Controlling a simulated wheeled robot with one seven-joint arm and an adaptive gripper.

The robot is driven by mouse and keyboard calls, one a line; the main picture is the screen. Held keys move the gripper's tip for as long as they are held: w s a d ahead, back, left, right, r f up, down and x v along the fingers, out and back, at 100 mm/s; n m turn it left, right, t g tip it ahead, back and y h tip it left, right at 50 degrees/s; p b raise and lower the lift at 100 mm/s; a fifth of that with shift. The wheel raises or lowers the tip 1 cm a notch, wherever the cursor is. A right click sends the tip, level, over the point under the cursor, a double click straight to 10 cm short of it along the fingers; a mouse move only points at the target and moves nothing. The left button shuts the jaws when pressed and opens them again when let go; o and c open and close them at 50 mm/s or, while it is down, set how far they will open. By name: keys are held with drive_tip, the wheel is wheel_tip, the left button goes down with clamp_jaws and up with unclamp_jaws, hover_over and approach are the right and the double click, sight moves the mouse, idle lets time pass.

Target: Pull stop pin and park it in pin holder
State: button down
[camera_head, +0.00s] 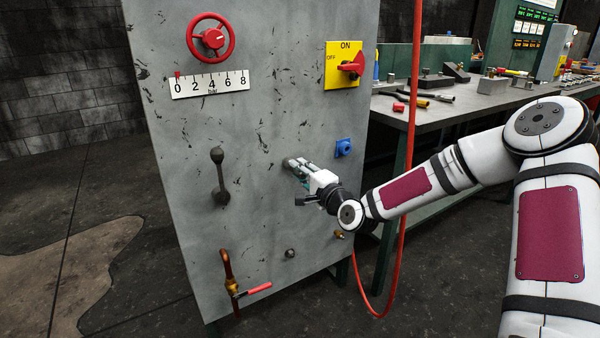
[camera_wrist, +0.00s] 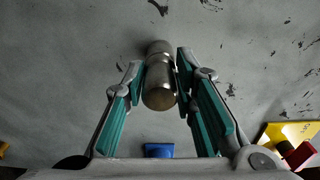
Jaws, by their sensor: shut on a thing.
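A grey metal cylinder, which looks like the stop pin (camera_wrist: 160,85), sticks out from the grey panel. My gripper (camera_wrist: 160,66) is shut on its sides, with one fingertip on each side. In the head view my gripper (camera_head: 295,165) is at the panel's middle right, and the pin's end (camera_head: 287,162) shows just past the fingers. The pin's far end lies close to the panel; I cannot tell how deep it is seated. A blue fitting with a dark hole, possibly the pin holder (camera_head: 343,148), is on the panel right of my gripper. It also shows low in the wrist view (camera_wrist: 158,150).
The panel (camera_head: 250,115) carries a red handwheel (camera_head: 211,38), a 0–8 scale (camera_head: 209,84), a dark lever (camera_head: 219,177), a yellow on/off switch (camera_head: 343,66) and a red-handled valve (camera_head: 248,291). A red hose (camera_head: 413,85) hangs before the workbench (camera_head: 450,112).

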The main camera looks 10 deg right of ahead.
drive_tip(key=shift+p+v, duration=0.3)
drive_tip(key=shift+v, duration=1.3)
idle(1.1)
drive_tip(key=p+v, duration=0.1)
drive_tip(key=v, duration=0.4)
drive_tip(key=shift+s+d, duration=0.15)
drive_tip(key=shift+s, duration=0.2)
idle(0.8)
idle(0.5)
drive_tip(key=s+a+f+n+g+y, duration=0.1)
drive_tip(key=s+f+n+g+y, duration=0.25)
drive_tip(key=s, duration=0.55)
drive_tip(key=s+a+n+g+y, duration=0.1)
drive_tip(key=s+n+g+y, duration=0.25)
drive_tip(key=s+y, duration=0.45)
wheel_tip(320, 180, up, 21)
drive_tip(key=w+m+t+h+p, duration=0.2)
drive_tip(key=m+t+h+p, duration=0.5)
drive_tip(key=h+p, duration=1)
drive_tip(key=m+p, duration=0.3)
drive_tip(key=p, duration=0.8)
drive_tip(key=shift+w+m+t+p, duration=0.3)
drive_tip(key=shift+w+t, duration=0.1)
